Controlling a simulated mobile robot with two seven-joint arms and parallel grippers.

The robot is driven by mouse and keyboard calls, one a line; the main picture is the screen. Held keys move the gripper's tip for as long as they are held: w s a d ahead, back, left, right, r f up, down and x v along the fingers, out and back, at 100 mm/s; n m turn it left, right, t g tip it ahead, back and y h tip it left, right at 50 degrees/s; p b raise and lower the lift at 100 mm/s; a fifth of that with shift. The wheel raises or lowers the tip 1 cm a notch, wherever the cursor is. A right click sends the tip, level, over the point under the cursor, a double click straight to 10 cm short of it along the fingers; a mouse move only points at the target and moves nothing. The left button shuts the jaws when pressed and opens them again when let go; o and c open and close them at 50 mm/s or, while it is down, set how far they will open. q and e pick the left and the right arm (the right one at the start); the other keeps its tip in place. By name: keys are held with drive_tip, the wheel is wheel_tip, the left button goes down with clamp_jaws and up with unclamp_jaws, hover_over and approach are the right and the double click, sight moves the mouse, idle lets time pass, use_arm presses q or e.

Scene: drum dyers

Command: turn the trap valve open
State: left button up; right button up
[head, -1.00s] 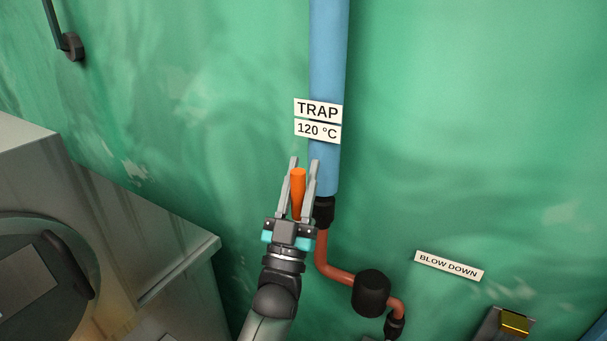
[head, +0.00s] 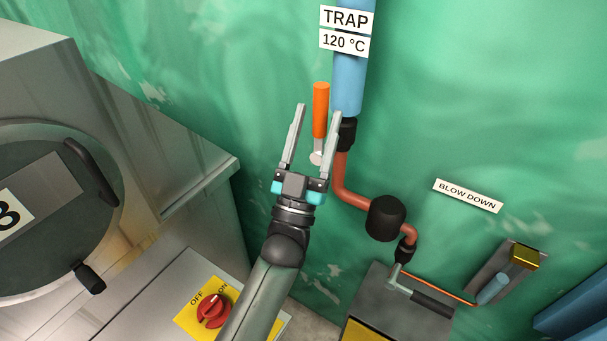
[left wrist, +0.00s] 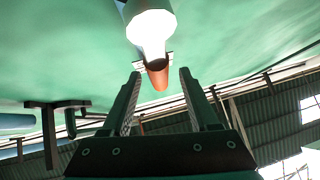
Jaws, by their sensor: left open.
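The trap valve's orange lever handle (head: 320,110) points up alongside the blue pipe (head: 350,85), under the TRAP label (head: 345,19). Its pale metal stem (head: 317,157) shows below the orange grip. My left gripper (head: 320,108) is open, pointing up, with one finger on each side of the lever in the picture. The orange tip sticks up past the fingertips, and I see no finger pressing on it. In the left wrist view, the orange handle (left wrist: 157,76) appears in the gap between the spread fingers, below a bright white part. My right gripper is not in view.
A black fitting and copper pipe (head: 350,192) lead to a black trap body (head: 386,218). A grey lever (head: 420,293) and the BLOW DOWN label (head: 467,196) are at right. A metal machine (head: 190,180) and red switch (head: 212,310) stand at left.

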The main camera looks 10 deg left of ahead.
use_arm(q)
drive_tip(key=b+v, duration=0.2)
drive_tip(key=v, duration=0.7)
drive_tip(key=shift+s+f, duration=0.15)
drive_tip(key=shift+f, duration=0.05)
